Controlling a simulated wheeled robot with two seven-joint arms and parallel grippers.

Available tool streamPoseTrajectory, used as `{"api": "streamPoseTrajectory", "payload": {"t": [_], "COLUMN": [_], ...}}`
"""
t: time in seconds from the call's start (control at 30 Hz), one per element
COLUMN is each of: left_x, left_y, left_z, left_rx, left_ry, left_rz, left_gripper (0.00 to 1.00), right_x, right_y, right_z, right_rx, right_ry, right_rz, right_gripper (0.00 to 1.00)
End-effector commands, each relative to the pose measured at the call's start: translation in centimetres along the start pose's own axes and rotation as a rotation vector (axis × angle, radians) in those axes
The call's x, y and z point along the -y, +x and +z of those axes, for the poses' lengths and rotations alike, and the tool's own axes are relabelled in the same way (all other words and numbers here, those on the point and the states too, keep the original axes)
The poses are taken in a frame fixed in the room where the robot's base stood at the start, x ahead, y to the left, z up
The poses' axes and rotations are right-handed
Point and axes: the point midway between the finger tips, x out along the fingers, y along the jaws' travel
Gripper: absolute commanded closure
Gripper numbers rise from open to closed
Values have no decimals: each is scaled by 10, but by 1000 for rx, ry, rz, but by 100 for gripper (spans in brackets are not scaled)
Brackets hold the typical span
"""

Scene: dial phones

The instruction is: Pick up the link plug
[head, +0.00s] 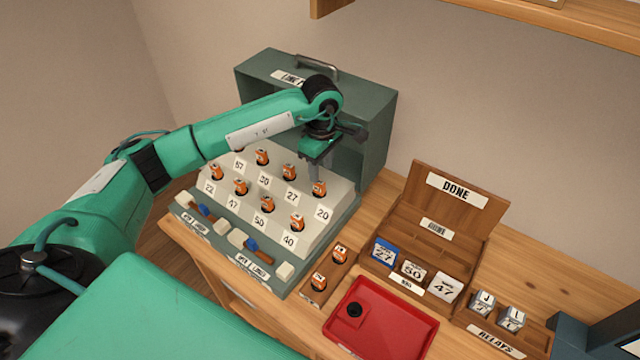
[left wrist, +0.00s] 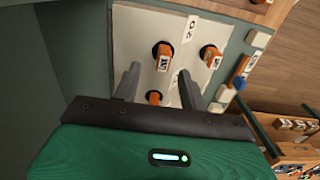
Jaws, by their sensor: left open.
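Several orange plugs stand in sockets on the sloped cream board (head: 325,222), over number labels such as 20, 27 and 40. The lettering on each is too small to tell surely which is the link plug. My left gripper (head: 314,168) is open above the board's back right part, over the plug near label 20 (head: 319,188). In the left wrist view its fingertips (left wrist: 158,69) point at the board. One orange plug (left wrist: 163,58) with dark letters shows just beyond them, and another (left wrist: 154,98) lies between the fingers, apparently untouched. My right gripper is out of view.
A green cabinet (head: 372,110) stands behind the board. Two more orange plugs (head: 340,252) (head: 318,281) sit in a wooden holder at the right. Beyond are a red tray (head: 405,335), a wooden DONE rack (head: 455,190) with number cards, and a RELAYS box (head: 490,340).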

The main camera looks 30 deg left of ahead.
Motion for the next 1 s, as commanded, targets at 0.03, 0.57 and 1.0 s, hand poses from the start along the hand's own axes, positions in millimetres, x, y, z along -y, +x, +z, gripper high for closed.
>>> {"api": "streamPoseTrajectory", "payload": {"t": [0.03,0.57,1.0], "left_x": [0,5,4], "left_y": [3,55,61], "left_z": [0,-1,-1], "left_rx": [0,2,1], "left_ry": [0,-1,0], "left_rz": [-1,-1,0], "left_gripper": [57,57,87], "right_x": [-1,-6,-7], "right_y": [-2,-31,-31], "right_z": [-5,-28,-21], "right_rx": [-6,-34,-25], "right_ry": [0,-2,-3], "right_rz": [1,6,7], "right_gripper": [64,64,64]}}
